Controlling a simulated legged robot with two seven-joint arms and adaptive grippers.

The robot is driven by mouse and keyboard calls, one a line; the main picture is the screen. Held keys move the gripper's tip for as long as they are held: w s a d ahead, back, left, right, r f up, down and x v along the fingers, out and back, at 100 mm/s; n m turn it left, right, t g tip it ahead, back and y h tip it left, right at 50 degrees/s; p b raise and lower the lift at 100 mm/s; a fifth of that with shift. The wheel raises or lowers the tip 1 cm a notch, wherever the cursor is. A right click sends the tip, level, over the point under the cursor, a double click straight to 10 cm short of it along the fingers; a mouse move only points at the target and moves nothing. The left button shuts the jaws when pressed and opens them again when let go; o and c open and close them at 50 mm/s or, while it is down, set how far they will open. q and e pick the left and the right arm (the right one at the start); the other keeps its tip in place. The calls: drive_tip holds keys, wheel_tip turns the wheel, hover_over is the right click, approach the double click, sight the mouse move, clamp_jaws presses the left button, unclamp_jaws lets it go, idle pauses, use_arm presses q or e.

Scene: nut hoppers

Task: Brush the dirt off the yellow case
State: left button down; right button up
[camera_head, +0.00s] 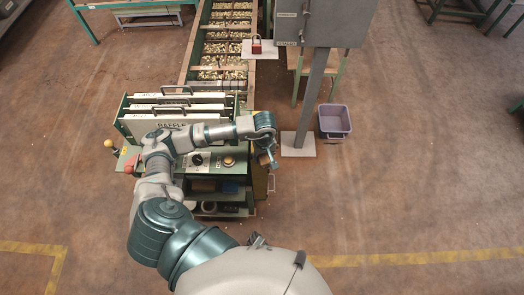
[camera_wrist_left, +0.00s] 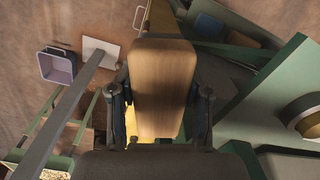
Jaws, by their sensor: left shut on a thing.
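My left gripper (camera_head: 268,152) is at the front right corner of the green machine. It is shut on a wooden-backed block, which looks like the brush (camera_wrist_left: 163,80), with one finger on each side in the left wrist view. Only its brown wooden face shows clearly; any bristles are hidden. The yellow case (camera_head: 260,183) seems to be the yellowish side of the machine below the gripper. In the left wrist view, small yellow parts of it (camera_wrist_left: 166,20) show behind the brush. I cannot make out dirt on it, or whether the brush touches it.
The machine's control panel (camera_head: 203,161) and white baffle plates (camera_head: 170,122) lie beside my left arm. A grey post (camera_head: 312,95) stands on a pale base plate to the right, next to a purple bin (camera_head: 334,121). The floor on the right is clear.

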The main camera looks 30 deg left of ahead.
use_arm(q)
drive_tip(key=shift+w+a+r, duration=0.1)
drive_tip(key=shift+a+r, duration=0.05)
drive_tip(key=shift+r, duration=0.2)
wheel_tip(320, 180, up, 5)
drive_tip(key=p, duration=0.2)
drive_tip(key=shift+a+f+p, duration=0.1)
drive_tip(key=shift+f+p, duration=0.05)
drive_tip(key=shift+p, duration=0.2)
drive_tip(key=shift+r, duration=0.4)
drive_tip(key=shift+w+r+p, duration=0.1)
drive_tip(key=shift+r+p, duration=0.35)
drive_tip(key=shift+r, duration=1.05)
